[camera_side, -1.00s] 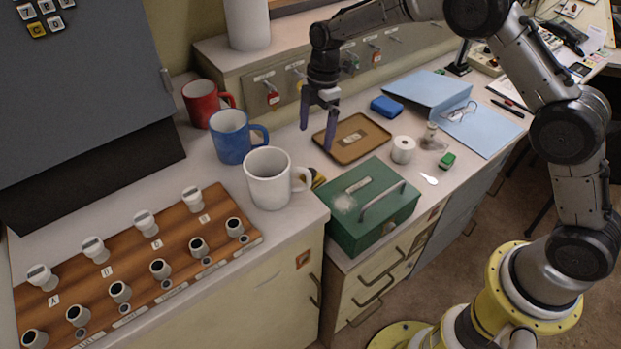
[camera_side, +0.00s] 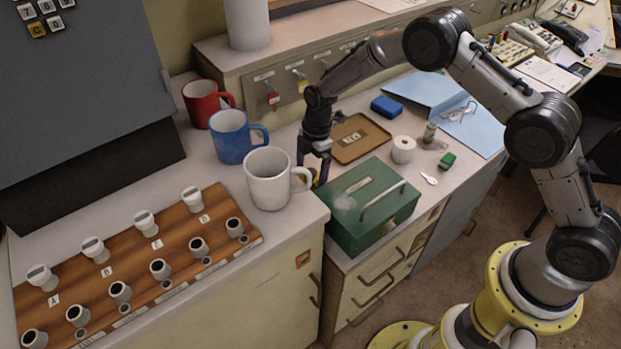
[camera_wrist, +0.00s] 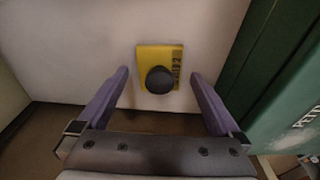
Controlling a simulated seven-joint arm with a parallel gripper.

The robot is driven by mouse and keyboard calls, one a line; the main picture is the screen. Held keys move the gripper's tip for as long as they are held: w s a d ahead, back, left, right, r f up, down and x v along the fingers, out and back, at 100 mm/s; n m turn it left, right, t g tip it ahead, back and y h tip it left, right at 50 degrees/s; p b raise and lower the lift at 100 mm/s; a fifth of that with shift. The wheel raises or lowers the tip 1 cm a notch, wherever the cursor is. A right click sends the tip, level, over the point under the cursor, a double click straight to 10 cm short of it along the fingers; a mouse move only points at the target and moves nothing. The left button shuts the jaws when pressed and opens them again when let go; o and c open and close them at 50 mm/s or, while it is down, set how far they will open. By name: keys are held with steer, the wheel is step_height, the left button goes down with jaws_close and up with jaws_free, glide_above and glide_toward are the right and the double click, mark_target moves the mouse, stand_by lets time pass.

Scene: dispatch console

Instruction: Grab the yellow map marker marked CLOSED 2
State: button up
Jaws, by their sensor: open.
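The yellow map marker (camera_wrist: 148,53) lies flat on the pale counter in the wrist view. It has a round dark knob on top and dark lettering along its right edge, only partly readable, with a "2". My gripper (camera_wrist: 157,82) is open, with its two purple fingers on either side of the marker and the knob between them in the picture. In the side view my gripper (camera_side: 318,180) points down between the white mug and the green box, and the marker is mostly hidden there. I cannot tell how high the fingertips are above the counter.
The green cash box (camera_side: 362,215) stands close on the right of my gripper. The white mug (camera_side: 268,186) stands close on the left, its handle towards my gripper. A brown tray (camera_side: 372,149) lies behind. Blue (camera_side: 229,143) and red (camera_side: 203,108) mugs stand farther left.

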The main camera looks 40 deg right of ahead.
steer(key=shift+f, duration=0.2)
steer(key=c, duration=1.4)
steer(key=shift+o, duration=0.2)
steer(key=shift+r, duration=0.1)
